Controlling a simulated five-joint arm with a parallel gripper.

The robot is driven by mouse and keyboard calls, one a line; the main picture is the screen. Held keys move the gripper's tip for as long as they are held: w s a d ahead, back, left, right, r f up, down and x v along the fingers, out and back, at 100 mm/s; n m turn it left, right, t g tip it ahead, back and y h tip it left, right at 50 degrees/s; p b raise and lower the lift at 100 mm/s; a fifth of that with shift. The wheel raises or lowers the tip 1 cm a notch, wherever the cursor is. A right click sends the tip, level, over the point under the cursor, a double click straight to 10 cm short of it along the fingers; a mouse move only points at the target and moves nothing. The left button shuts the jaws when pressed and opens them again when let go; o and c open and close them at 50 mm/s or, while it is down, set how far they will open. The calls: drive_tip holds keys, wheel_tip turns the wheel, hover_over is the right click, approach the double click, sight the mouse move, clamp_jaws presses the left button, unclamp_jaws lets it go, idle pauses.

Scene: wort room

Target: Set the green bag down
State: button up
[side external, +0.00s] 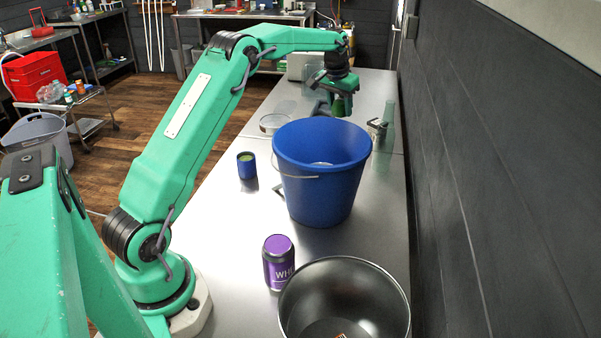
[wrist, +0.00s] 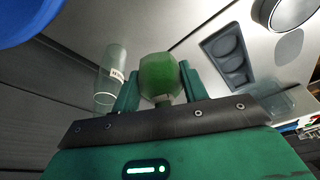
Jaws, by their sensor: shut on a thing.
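The green bag (wrist: 160,76) is between the two fingers of my gripper (wrist: 158,88) in the wrist view, and the fingers are shut on it. In the side external view, my gripper (side external: 338,96) points down beyond the blue bucket, with the green bag (side external: 340,106) showing just above the far rim. The bucket hides what is under the bag there, so I cannot tell whether it touches the steel table (side external: 232,215).
A blue bucket (side external: 318,190) stands in front of the gripper. A clear bottle (wrist: 112,76) stands close to it. A grey tray with round recesses (wrist: 228,56) lies nearby on bare table. A purple can (side external: 279,262), steel bowl (side external: 300,300) and blue tin (side external: 246,168) are nearer the base.

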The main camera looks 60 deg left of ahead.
wheel_tip(320, 180, down, 16)
drive_tip(key=shift+f, duration=0.25)
idle(0.6)
drive_tip(key=shift+f, duration=0.1)
drive_tip(key=o, duration=1)
drive_tip(key=shift+w+a+r+v, duration=0.1)
drive_tip(key=shift+w+v, duration=0.15)
drive_tip(key=shift+v, duration=1.4)
drive_tip(key=shift+w+a+r+v, duration=0.15)
drive_tip(key=shift+w+v, duration=0.15)
drive_tip(key=shift+v, duration=1.35)
drive_tip(key=shift+w+a+v, duration=0.1)
drive_tip(key=shift+w+v, duration=0.15)
drive_tip(key=shift+v, duration=1.45)
